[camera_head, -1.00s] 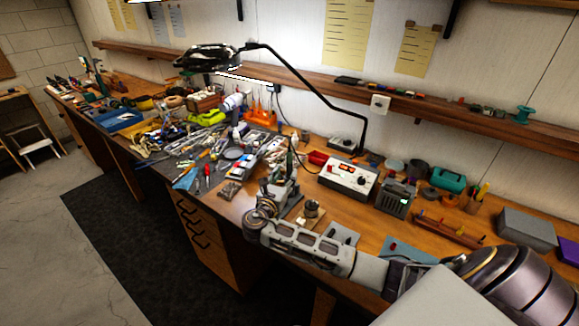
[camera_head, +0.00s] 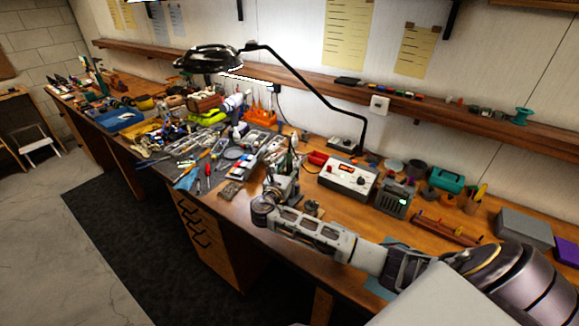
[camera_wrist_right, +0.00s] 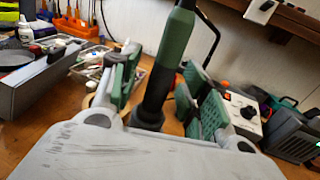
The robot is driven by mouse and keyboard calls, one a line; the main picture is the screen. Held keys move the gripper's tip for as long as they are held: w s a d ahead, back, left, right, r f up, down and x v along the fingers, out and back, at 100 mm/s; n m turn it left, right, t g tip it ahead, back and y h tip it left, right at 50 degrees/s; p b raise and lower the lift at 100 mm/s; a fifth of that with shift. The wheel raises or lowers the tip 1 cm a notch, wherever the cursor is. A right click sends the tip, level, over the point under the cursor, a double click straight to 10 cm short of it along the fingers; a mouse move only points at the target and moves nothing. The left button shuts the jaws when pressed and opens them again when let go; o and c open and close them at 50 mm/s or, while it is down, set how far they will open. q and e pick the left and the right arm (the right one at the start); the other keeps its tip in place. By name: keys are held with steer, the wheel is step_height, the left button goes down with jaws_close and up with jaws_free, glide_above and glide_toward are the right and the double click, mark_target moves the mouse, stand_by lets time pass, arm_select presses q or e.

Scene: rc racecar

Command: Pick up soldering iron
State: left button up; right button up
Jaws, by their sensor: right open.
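The soldering iron has a dark green and black handle and stands near upright in the right wrist view (camera_wrist_right: 172,62). My right gripper (camera_wrist_right: 160,93) is open, with one green-padded finger on each side of the handle. A gap shows between the handle and each pad. In the head view my right gripper (camera_head: 285,180) is over the bench, left of the soldering station (camera_head: 348,178), and the iron (camera_head: 290,161) shows only as a thin dark green upright shape there. The iron's tip and lower end are hidden. My left gripper is not in view.
A black lamp arm (camera_head: 318,93) reaches over the bench. Loose tools crowd the bench left of my gripper. A grey box with a green display (camera_head: 393,197) stands right of the station, and a round holder (camera_head: 311,208) sits close behind my right arm.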

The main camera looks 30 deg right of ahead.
steer(key=shift+w+d, duration=0.2)
steer(key=shift+d, duration=0.05)
steer(key=shift+c, duration=0.2)
jaws_close()
